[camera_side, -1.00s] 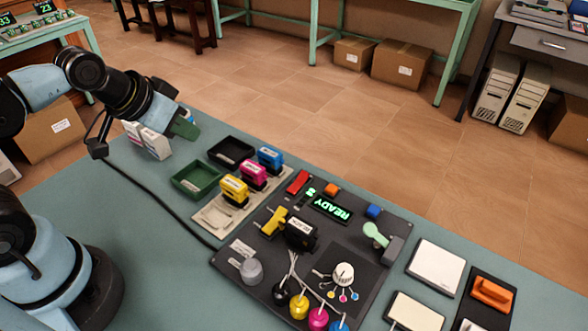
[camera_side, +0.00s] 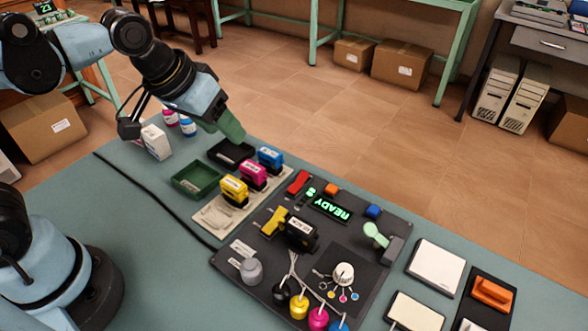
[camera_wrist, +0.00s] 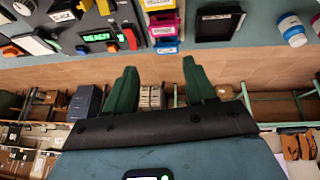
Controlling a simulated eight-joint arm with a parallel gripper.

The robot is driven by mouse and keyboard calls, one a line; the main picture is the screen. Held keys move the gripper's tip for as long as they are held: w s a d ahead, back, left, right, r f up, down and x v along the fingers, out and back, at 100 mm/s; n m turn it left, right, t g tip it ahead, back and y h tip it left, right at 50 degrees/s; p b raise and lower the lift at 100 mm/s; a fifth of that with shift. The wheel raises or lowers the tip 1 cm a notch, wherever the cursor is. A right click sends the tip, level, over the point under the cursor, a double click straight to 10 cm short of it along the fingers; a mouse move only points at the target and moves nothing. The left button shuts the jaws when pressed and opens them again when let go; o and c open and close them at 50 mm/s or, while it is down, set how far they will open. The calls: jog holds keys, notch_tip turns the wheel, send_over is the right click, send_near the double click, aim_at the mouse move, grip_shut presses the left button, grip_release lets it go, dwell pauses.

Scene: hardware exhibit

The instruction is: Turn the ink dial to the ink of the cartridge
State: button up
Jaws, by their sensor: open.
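The ink dial (camera_side: 343,273) is a white ridged knob on the dark panel, with coloured dots around its near side. A black cartridge (camera_side: 300,234) with a pale label sits on the panel beyond and left of the dial. Its label in the wrist view (camera_wrist: 62,15) appears to read BLACK. The dial's pointer setting is too small to tell. My gripper (camera_side: 232,130) has green fingers and is above the far-left part of the bench, near the black tray, well away from the dial. In the wrist view its fingers (camera_wrist: 159,64) are spread and empty.
Yellow (camera_side: 234,190), magenta (camera_side: 253,175) and blue (camera_side: 270,159) cartridges stand in a pale rack left of the panel. The display (camera_side: 330,208) reads READY. Ink bottles (camera_side: 299,306) line the panel's near edge.

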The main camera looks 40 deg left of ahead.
jog(key=w+d+g, duration=0.2)
jog(key=d+g, duration=0.1)
jog(key=d, duration=1)
jog(key=n+g, duration=0.1)
jog(key=g, duration=0.1)
send_near(345, 269)
jog(key=shift+y, duration=0.4)
jog(key=f, duration=0.5)
jog(key=d+f, duration=0.1)
jog(key=f, duration=0.2)
jog(key=shift+f, duration=0.2)
grip_shut()
